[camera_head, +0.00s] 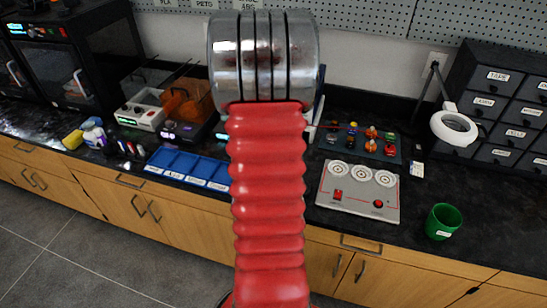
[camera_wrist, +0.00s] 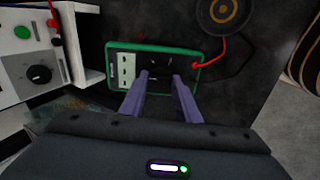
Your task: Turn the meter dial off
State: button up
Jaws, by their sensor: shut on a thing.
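The meter (camera_wrist: 196,47) has a green case and a dark face. In the head view my red arm blocks the middle, and I cannot make out the meter there.
A red lead (camera_wrist: 222,52) runs from the meter's right. A blue tray (camera_head: 160,168), grey panel (camera_head: 345,205) and green cup (camera_head: 443,221) stand along the bench.

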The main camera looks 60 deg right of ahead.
jog(key=shift+a+n, duration=0.1)
jog(key=shift+n, duration=0.2)
jog(key=o, duration=1)
jog(key=v, duration=1.3)
jog(key=shift+a+r, duration=0.15)
jog(key=shift+r, duration=0.15)
dwell(0.4)
